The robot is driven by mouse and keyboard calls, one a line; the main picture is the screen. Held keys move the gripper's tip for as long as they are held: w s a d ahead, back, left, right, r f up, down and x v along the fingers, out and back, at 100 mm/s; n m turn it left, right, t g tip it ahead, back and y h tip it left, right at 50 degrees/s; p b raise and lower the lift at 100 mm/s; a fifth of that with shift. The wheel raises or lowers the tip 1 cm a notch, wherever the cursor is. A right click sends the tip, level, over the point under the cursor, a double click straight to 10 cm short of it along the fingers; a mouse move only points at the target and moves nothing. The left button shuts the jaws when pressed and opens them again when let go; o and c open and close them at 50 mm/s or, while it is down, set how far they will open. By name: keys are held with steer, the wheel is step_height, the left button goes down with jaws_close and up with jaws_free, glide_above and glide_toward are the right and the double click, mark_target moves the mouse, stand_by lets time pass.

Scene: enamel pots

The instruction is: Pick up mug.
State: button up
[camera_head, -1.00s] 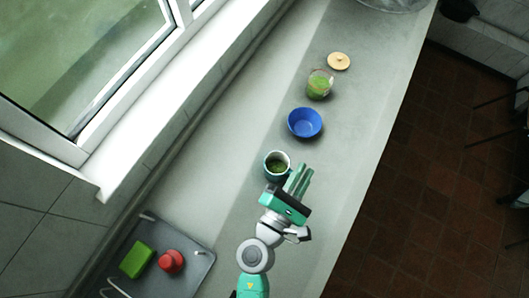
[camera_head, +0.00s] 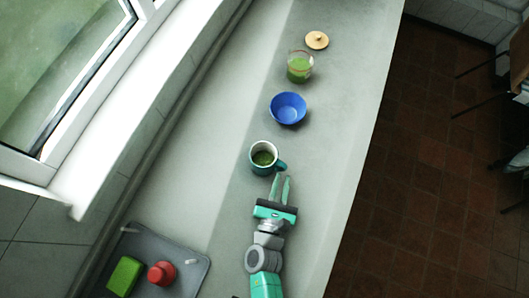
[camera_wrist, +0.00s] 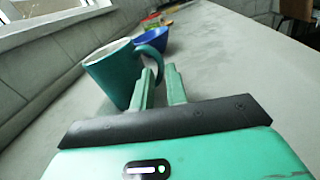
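The teal mug (camera_head: 263,157) with a white inside and something green in it stands upright on the counter. Its handle (camera_head: 281,168) points toward the lower right in the head view. My gripper (camera_head: 281,180) is just below the mug, low over the counter, with its two fingers apart and nothing between them. In the wrist view the mug (camera_wrist: 113,76) is at the left and its handle (camera_wrist: 158,42) curves just ahead of the fingertips (camera_wrist: 160,72). I cannot tell whether a fingertip touches the handle.
Behind the mug stand a blue bowl (camera_head: 288,108), a glass jar (camera_head: 300,67) with green contents and a round wooden lid (camera_head: 317,40). A grey tray (camera_head: 190,272) at lower left holds a green block (camera_head: 125,274) and a red object (camera_head: 161,273). The counter right of the mug is clear.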

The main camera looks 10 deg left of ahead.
mark_target(284, 169)
steer(key=w, duration=0.5)
steer(key=shift+d+b, duration=0.1)
steer(key=shift+b, duration=0.25)
jaws_close()
steer(key=shift+r, duration=0.1)
step_height(284, 169, up, 10)
steer(key=p, duration=0.4)
steer(key=shift+f+p, duration=0.25)
steer(key=shift+p, duration=0.15)
steer(key=shift+r, duration=0.25)
